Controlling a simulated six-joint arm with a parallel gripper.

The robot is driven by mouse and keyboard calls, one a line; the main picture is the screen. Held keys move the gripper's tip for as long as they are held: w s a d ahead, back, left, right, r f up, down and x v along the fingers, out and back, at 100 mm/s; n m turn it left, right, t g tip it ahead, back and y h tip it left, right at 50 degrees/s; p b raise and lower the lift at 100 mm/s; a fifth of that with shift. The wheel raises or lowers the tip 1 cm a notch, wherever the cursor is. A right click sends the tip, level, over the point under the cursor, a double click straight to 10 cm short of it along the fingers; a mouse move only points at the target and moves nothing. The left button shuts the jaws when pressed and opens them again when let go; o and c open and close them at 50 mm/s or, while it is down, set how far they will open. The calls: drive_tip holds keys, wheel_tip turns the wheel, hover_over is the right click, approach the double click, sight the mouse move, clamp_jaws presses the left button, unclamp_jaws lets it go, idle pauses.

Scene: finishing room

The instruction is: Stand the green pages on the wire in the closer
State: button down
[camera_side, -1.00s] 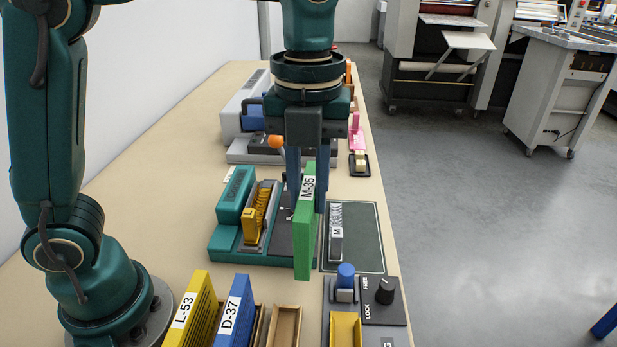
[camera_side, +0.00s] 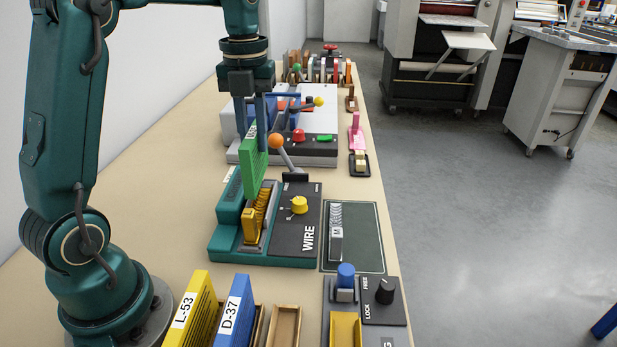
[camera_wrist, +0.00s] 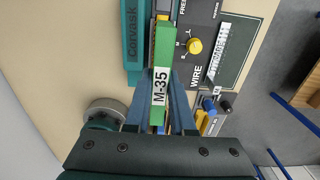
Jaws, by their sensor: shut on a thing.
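My gripper (camera_side: 251,122) is shut on the green pages (camera_side: 253,165), a thin upright green block with a white label. The wrist view shows the green pages (camera_wrist: 164,55) between my fingers, with the label M-35 readable. The closer (camera_side: 228,215) is the teal machine with a dark WIRE panel, a yellow knob (camera_side: 299,205) and an orange-tipped lever (camera_side: 277,141). A gold wire (camera_side: 261,210) lies in its slot. The pages are over the far part of the wire and hide it there. I cannot tell whether their lower edge touches it.
A silver wire marked M (camera_side: 336,235) stands on a dark mat (camera_side: 365,245) right of the closer. Yellow L-53 pages (camera_side: 194,310) and blue D-37 pages (camera_side: 234,310) stand in front. A grey machine (camera_side: 310,147) is behind. The left tabletop is mostly clear.

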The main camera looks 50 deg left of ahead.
sight(257, 169)
drive_tip(key=shift+f, duration=2.85)
drive_tip(key=shift+f, duration=0.55)
drive_tip(key=c, duration=1)
unclamp_jaws()
drive_tip(key=shift+c, duration=0.2)
drive_tip(key=shift+r, duration=5.45)
drive_tip(key=shift+d, duration=0.1)
